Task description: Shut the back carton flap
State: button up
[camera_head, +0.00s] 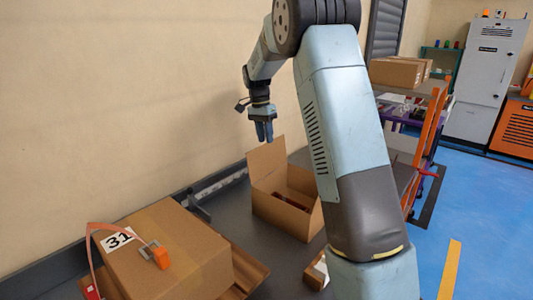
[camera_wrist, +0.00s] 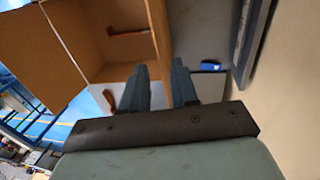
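An open brown carton (camera_head: 283,218) stands on the dark bench near the wall. One flap (camera_head: 267,160) stands up at its far, wall side; it looks like the back flap. My gripper (camera_head: 264,138) hangs above that flap, fingers pointing down; I cannot tell whether they touch it. In the wrist view the two fingers (camera_wrist: 160,68) are a small gap apart with nothing between them. The carton interior (camera_wrist: 115,50) lies ahead of them, with a wide flap (camera_wrist: 35,50) folded out to the left. A reddish-brown item (camera_wrist: 128,33) lies inside.
A closed carton (camera_head: 165,250) marked 31, with an orange-handled tool (camera_head: 158,257) on top, stands at the front left. A small open box (camera_head: 317,272) is near the front. The wall (camera_head: 120,100) runs close behind the bench. A rack with boxes (camera_head: 397,72) stands at right.

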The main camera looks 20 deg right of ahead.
aim_at(267, 152)
jog(key=f, duration=0.4)
jog(key=s+f, duration=0.1)
jog(key=f, duration=0.1)
jog(key=shift+d+f, duration=0.25)
jog(key=shift+d, duration=0.05)
grip_shut()
dwell(1.0)
jog(key=shift+a, duration=0.15)
jog(key=shift+d, duration=0.2)
